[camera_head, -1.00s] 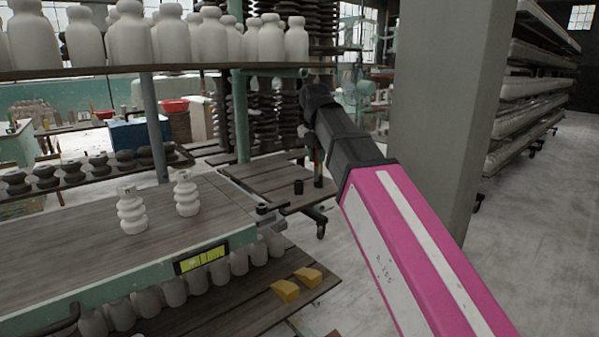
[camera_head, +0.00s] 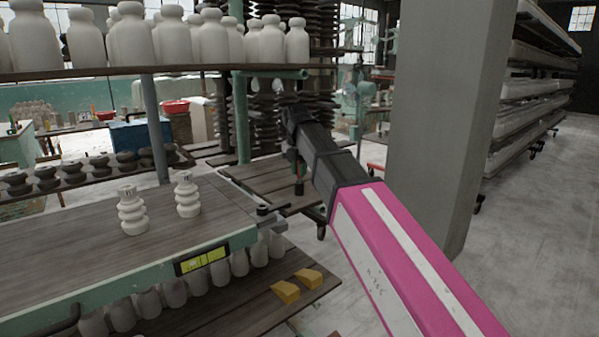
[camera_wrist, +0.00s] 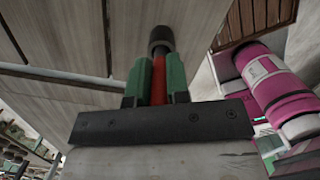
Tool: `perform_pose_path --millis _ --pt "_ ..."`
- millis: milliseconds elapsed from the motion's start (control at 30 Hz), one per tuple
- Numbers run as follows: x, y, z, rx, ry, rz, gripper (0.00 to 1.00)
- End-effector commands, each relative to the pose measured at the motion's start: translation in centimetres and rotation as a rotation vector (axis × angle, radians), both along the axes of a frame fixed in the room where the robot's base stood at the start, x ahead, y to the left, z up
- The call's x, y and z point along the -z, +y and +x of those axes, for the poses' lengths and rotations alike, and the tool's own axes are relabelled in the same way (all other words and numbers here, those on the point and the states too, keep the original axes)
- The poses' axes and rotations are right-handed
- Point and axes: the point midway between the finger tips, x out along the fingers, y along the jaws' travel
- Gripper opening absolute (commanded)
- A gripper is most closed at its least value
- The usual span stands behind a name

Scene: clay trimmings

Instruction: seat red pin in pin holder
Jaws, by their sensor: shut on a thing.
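My gripper (camera_wrist: 161,72) is shut on the red pin (camera_wrist: 158,82), which shows between its two green fingers in the wrist view. A dark cylinder, which looks like the pin holder (camera_wrist: 160,37), sits at the far end of the pin. I cannot tell whether the pin is inside it or only in line with it. In the head view my gripper (camera_head: 296,162) points down over a low wooden cart (camera_head: 262,184). The dark holder (camera_head: 299,187) shows just below the fingers on the cart. The pin itself is hard to make out there.
A grey-topped bench (camera_head: 80,228) with two white ribbed pieces (camera_head: 132,210) stands at left, a metal bracket (camera_head: 265,214) at its corner. Yellow wedges (camera_head: 286,291) lie on its lower shelf. A grey pillar (camera_head: 436,110) stands right of my arm. White bottles fill the upper shelf (camera_head: 130,71).

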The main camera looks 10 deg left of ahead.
Motion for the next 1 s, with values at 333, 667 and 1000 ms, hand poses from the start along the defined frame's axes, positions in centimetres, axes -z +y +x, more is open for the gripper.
perform_pose_path --millis 333,667,1000 --pt "0.79 0.00 0.02 0.000 -0.001 0.001 0.00" --pt "1.08 0.01 0.01 0.000 0.000 0.001 0.42" --pt "0.49 0.03 0.02 0.000 -0.001 0.001 0.42"
